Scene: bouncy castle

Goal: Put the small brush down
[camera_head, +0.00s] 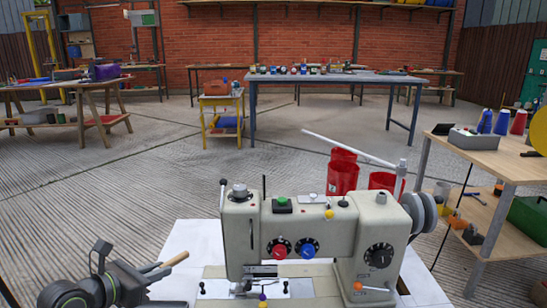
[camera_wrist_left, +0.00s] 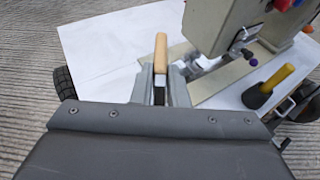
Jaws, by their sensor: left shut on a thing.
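The small brush shows as a light wooden handle (camera_head: 174,260) above the white table top, left of the sewing machine. In the left wrist view the handle (camera_wrist_left: 160,52) stands out between the fingers, with a dark part lower down. My left gripper (camera_head: 165,272) is shut on it; the fingers (camera_wrist_left: 162,88) also show in the left wrist view. The brush's lower end is hidden by the gripper. I cannot tell whether it touches the table. My right gripper is not in view.
The cream sewing machine (camera_head: 300,228) stands close right of my left gripper. A yellow-handled thing with a dark base (camera_wrist_left: 268,87) stands on the white table (camera_wrist_left: 105,55), whose left part is bare. Red buckets (camera_head: 342,178) and a wooden bench (camera_head: 500,160) are beyond.

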